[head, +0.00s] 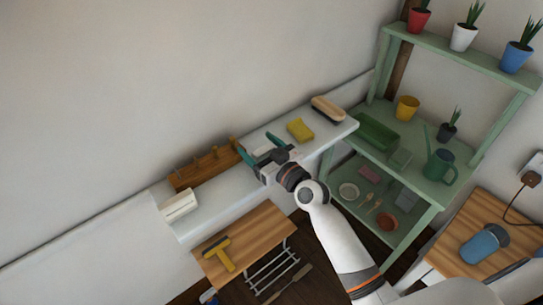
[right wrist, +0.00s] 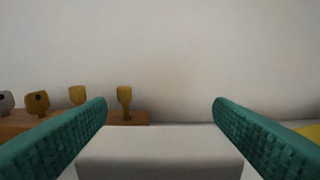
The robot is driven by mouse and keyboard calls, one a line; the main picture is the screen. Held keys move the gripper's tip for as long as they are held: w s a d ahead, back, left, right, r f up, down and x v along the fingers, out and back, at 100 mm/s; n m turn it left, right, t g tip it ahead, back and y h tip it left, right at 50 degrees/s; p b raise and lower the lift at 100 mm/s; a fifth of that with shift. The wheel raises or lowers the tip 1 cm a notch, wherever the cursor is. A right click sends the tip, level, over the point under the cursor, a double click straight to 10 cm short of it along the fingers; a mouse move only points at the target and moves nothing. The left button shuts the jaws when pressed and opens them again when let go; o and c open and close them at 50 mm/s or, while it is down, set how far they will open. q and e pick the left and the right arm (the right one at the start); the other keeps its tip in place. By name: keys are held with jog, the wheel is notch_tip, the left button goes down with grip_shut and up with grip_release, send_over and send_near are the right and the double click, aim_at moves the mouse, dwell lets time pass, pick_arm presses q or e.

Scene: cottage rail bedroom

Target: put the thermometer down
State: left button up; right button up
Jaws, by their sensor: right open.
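My right gripper (head: 258,146) is over the white wall shelf, with its green-padded fingers apart and pointing toward the wall. In the right wrist view the fingers (right wrist: 160,112) stand wide apart, and I see nothing gripped between them. A pale grey block-like shape (right wrist: 160,152) fills the bottom middle of that view; I cannot tell what it is. I cannot make out a thermometer for certain in either view. A small white ribbed object (head: 179,206) lies at the left end of the shelf. My left gripper is not in view.
A wooden peg rail (head: 207,167) stands left of the gripper. A yellow sponge (head: 300,130) and a brush (head: 327,109) lie on the shelf (head: 232,187) to the right. Below is a wooden bench (head: 258,236) with a yellow-headed tool (head: 218,252). A green rack (head: 450,60) stands at right.

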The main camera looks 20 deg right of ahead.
jog(key=b+v, duration=0.2)
jog(key=v, duration=0.9)
jog(key=s+d+f+m+g+h, duration=0.1)
jog(key=s+f+g, duration=0.1)
jog(key=f, duration=0.9)
jog(key=s+d+f+g+h, duration=0.1)
jog(key=s+f+g+h, duration=0.15)
jog(key=f, duration=0.75)
jog(key=s+d+f+m+g+h, duration=0.1)
jog(key=s+d+f+g, duration=0.1)
jog(key=f, duration=0.9)
jog(key=s+f+g, duration=0.4)
jog(key=s+f, duration=0.8)
jog(key=f, duration=0.1)
jog(key=s+f+g+h, duration=0.1)
jog(key=s+f, duration=0.4)
jog(key=s, duration=0.6)
jog(key=s+f+g, duration=0.4)
jog(key=s+f, duration=0.1)
jog(key=s, duration=0.5)
jog(key=shift+s+f+h, duration=0.2)
jog(key=shift+s+h, duration=0.15)
jog(key=shift+s, duration=0.05)
jog(key=shift+g, duration=0.25)
